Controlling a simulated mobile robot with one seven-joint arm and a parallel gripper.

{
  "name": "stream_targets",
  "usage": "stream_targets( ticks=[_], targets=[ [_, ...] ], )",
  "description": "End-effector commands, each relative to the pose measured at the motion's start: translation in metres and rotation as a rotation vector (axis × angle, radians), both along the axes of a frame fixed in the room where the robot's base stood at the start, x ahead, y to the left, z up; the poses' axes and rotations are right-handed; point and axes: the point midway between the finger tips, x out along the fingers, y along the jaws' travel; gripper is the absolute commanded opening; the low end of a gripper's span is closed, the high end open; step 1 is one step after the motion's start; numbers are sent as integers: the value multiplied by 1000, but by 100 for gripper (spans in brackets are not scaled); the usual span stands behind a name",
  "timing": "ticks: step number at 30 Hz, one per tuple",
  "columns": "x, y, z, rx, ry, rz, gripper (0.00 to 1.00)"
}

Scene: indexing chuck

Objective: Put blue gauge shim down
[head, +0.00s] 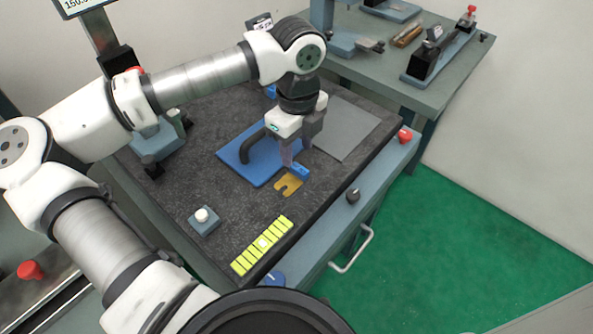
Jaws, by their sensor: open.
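A small blue block (300,171) sits at the edge of a gold slotted plate (288,185); together they look like the blue gauge shim. The plate appears to lie flat on the dark work surface, by the front corner of a blue pad. My gripper (297,155) points down just behind and above the blue block. It is open, with nothing seen between its fingers. Whether a finger touches the block cannot be told.
The blue pad (237,153) bears a dark curved handle (249,146). A grey plate (341,130) lies right of my gripper. A yellow segmented strip (262,245) and a white-button box (203,220) are nearer. Dark surface (215,180) between them is clear.

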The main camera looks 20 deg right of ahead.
Motion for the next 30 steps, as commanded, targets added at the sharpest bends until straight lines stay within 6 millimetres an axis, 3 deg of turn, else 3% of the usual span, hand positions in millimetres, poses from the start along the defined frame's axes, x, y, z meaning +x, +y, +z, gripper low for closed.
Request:
stream_targets(
  ticks=[9,18,28,30],
  targets=[
    [-4,-1,-40,-1,4,0,44],
    [-3,-1,-48,-1,1,-1,44],
    [-3,-1,-47,-1,1,-1,2],
    [-3,-1,-47,-1,1,-1,0]
  ],
)
